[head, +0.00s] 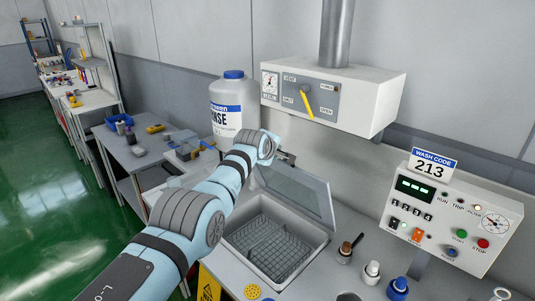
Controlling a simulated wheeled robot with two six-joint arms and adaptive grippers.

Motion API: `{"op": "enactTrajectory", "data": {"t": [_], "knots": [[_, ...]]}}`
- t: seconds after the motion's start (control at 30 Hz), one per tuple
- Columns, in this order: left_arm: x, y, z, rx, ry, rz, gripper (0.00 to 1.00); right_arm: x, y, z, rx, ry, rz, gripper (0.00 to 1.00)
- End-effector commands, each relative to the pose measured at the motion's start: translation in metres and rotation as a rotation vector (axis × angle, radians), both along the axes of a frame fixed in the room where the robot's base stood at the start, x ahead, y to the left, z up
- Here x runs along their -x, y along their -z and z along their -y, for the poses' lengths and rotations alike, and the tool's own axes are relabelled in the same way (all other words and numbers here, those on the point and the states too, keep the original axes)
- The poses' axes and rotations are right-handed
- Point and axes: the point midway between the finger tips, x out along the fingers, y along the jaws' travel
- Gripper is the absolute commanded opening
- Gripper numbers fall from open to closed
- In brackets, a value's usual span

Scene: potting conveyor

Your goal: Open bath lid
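The bath (237,241) is a grey basin set in the counter, with a wire basket (270,247) inside. Its clear lid (300,192) is raised and tilted up at the back right, leaving the basin uncovered from above. My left arm reaches across from the lower left. My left gripper (288,158) is small and dark at the lid's upper left edge. Its fingers are partly hidden by my wrist, so I cannot tell if they touch or hold the lid. My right gripper is out of view.
A white rinse bottle (232,105) stands behind my wrist. A vent box (335,95) with a yellow lever hangs above. A control panel (443,217) reading 213 is at the right. Small bottles and a brush (347,248) stand on the counter right of the bath.

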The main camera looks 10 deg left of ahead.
Motion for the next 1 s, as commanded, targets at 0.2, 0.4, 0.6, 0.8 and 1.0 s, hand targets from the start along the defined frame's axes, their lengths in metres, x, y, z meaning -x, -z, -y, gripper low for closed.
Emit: {"op": "enactTrajectory", "data": {"t": [0.2,0.4,0.6,0.8,1.0], "knots": [[0.0009,0.0007,0.0004,0.0,-0.003,-0.006,0.0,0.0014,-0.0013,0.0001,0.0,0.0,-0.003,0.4],[0.0016,0.0014,-0.0023,0.001,-0.007,-0.006,0.0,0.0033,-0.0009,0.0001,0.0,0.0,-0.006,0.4],[0.0018,0.0015,-0.0032,0.0,-0.008,-0.007,0.18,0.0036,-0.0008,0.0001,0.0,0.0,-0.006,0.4],[0.0013,0.0004,-0.0022,0.001,-0.007,-0.005,0.18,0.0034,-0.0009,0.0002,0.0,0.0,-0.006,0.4],[0.0026,-0.0006,-0.0021,0.001,-0.008,-0.004,0.18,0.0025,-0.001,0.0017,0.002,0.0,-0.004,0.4]]}}
